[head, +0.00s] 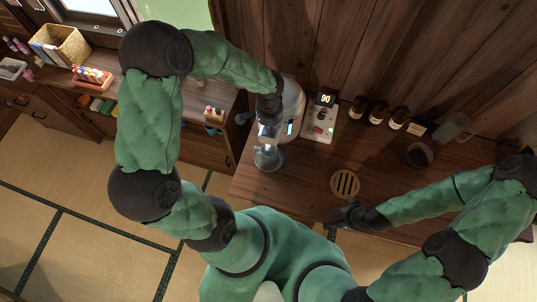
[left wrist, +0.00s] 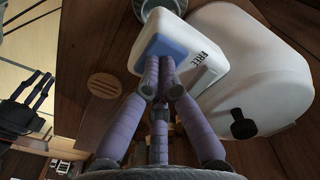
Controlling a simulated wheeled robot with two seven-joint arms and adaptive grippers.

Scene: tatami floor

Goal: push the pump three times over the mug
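A white pump pot (head: 291,108) stands at the left end of the wooden counter. Its head has a blue pad (left wrist: 168,50) and the lettering "FREE", seen in the left wrist view. A clear glass mug (head: 268,158) stands below the spout; part of it shows in the left wrist view (left wrist: 163,6). My left gripper (left wrist: 160,85) has its purple fingers drawn together, tips at the blue pad's near edge; whether they press it I cannot tell. My right gripper (head: 343,213) is empty near the counter's front edge; its fingers look apart in the left wrist view (left wrist: 35,87).
A round slotted wooden coaster (head: 345,183) lies right of the mug. A white device with a "90" display (head: 320,118) stands beside the pot. Several brown bottles (head: 377,112), a dark-filled cup (head: 419,155) and a glass jug (head: 454,127) stand further right.

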